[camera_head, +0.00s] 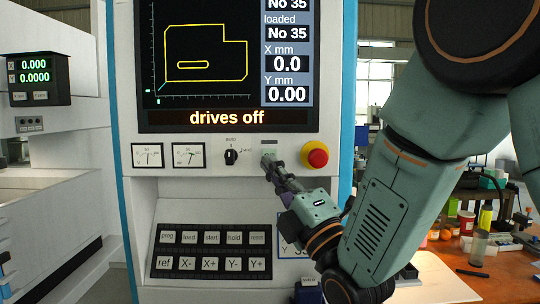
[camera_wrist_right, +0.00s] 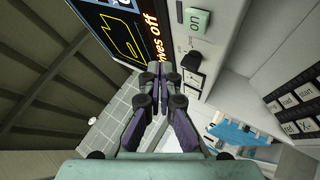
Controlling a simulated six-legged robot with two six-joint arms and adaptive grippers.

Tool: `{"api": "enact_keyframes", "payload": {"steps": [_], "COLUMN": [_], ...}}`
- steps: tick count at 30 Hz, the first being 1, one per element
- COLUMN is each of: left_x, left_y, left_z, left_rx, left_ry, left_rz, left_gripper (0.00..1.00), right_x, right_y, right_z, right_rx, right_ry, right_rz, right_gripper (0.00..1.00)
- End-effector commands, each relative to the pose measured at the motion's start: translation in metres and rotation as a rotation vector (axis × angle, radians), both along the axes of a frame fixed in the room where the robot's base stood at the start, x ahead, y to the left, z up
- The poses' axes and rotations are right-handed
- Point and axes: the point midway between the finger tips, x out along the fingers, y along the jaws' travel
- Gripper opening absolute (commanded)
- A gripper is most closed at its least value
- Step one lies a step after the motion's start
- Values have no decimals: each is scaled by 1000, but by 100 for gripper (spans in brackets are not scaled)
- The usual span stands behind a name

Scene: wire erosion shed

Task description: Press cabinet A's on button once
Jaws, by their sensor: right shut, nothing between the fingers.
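A white cabinet (camera_head: 145,190) with blue side edges fills the middle of the head view; no letter A shows on it. Its screen (camera_head: 230,60) reads "drives off". In the right wrist view the on button (camera_wrist_right: 197,20) shows whole, above and right of the fingertips. My right gripper (camera_head: 268,166) is shut and empty, just in front of the panel below the button. In the wrist view, my right gripper (camera_wrist_right: 157,70) appears apart from the button. My left gripper is out of view.
The red stop knob (camera_head: 316,154) on a yellow base is close right of my fingers. A black selector switch (camera_head: 231,156) is left. A keypad (camera_head: 212,250) slopes out below. A cluttered wooden bench (camera_head: 500,268) stands at right; another machine (camera_head: 60,120) stands left.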

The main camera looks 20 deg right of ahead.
Motion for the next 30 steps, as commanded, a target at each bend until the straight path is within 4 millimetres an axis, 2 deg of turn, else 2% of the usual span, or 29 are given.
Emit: {"api": "enact_keyframes", "payload": {"steps": [5,12,30], "left_x": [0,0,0], "left_y": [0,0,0], "left_z": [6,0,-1], "left_rx": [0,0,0], "left_ry": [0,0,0], "left_rz": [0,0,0], "left_gripper": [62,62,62], "right_x": [22,43,49], "right_y": [-7,-13,-14], "right_z": [1,-1,0], "right_rx": [1,1,-2], "right_ry": [0,0,1], "right_rz": [-2,-1,0], "right_gripper": [0,0,0]}}
